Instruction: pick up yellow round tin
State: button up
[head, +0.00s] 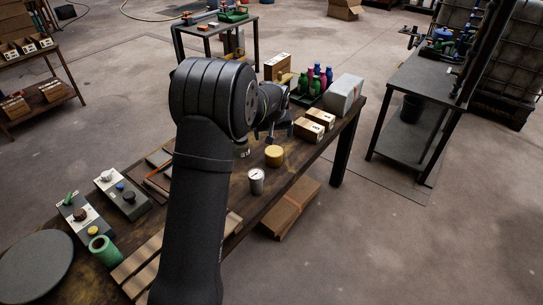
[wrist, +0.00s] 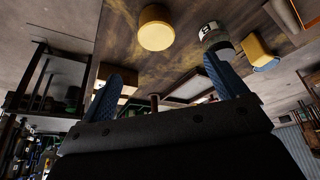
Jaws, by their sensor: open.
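The yellow round tin (head: 274,155) stands on the dark wooden bench, right of my arm in the head view. In the wrist view the tin (wrist: 156,27) is near the top, beyond the fingertips and between their lines. My gripper (head: 273,132) is above and behind the tin in the head view, apart from it. In the wrist view its two blue fingers are spread wide, with nothing held between them (wrist: 165,82). My arm hides part of the bench and some of the gripper.
A white-faced metal cup or gauge (head: 256,182) stands close in front of the tin. Small labelled cartons (head: 310,130), coloured bottles (head: 316,85) and a grey case (head: 344,96) are behind it. In the wrist view, a labelled can (wrist: 214,38) and a yellow object (wrist: 258,52) are right of the tin.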

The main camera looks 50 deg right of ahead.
aim_at(274, 151)
jog(key=shift+m, duration=0.3)
jog(key=x, duration=1.3)
jog(key=shift+s+d+r, duration=0.1)
jog(key=shift+s, duration=0.05)
jog(key=shift+d+x, duration=0.15)
jog(key=shift+x, duration=1.2)
jog(key=shift+d+x, duration=0.15)
jog(key=shift+x, duration=1.15)
jog(key=shift+r, duration=0.1)
jog(key=c, duration=1.2)
jog(key=shift+o, duration=0.2)
